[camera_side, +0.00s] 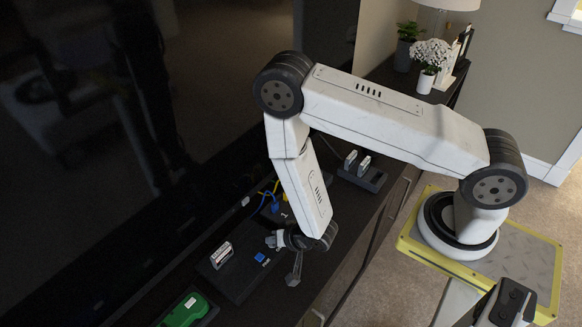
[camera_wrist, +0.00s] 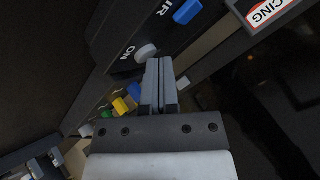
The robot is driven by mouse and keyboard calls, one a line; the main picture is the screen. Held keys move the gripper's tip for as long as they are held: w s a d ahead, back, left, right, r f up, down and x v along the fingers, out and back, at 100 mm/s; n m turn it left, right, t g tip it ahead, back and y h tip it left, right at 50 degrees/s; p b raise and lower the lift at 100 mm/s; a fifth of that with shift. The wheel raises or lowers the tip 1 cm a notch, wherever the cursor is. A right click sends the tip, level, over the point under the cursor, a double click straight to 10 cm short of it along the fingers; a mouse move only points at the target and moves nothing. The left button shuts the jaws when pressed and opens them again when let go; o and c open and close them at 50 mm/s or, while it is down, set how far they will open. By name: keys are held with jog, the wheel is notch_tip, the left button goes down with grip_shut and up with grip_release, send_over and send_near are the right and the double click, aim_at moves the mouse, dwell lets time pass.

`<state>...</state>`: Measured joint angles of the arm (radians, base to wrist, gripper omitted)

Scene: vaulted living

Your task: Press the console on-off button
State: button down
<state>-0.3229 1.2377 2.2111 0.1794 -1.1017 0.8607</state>
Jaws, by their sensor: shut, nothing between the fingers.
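The console (camera_side: 232,277) is a dark box on the black cabinet top, with a cartridge (camera_side: 221,255) standing in it and a blue button (camera_side: 260,257) on it. In the wrist view, a round pale grey button (camera_wrist: 146,53) beside the word ON is the on-off button, and the blue button (camera_wrist: 187,12) lies further up. My gripper (camera_wrist: 158,64) is shut and empty, its tips just below and right of the grey button. I cannot tell whether they touch it. In the side view, my gripper (camera_side: 272,241) is at the console's far right end and hides the grey button.
Yellow and blue cables (camera_side: 275,203) run behind my gripper. A green item (camera_side: 184,311) lies on the cabinet at the front left. A dark holder (camera_side: 362,178) with white cartridges stands further right. The large dark screen (camera_side: 130,120) rises close behind the console.

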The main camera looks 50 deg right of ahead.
jog(key=shift+r, duration=0.1)
dwell(0.4)
jog(key=shift+r, duration=0.7)
jog(key=shift+r, duration=0.1)
jog(key=shift+r, duration=2.95)
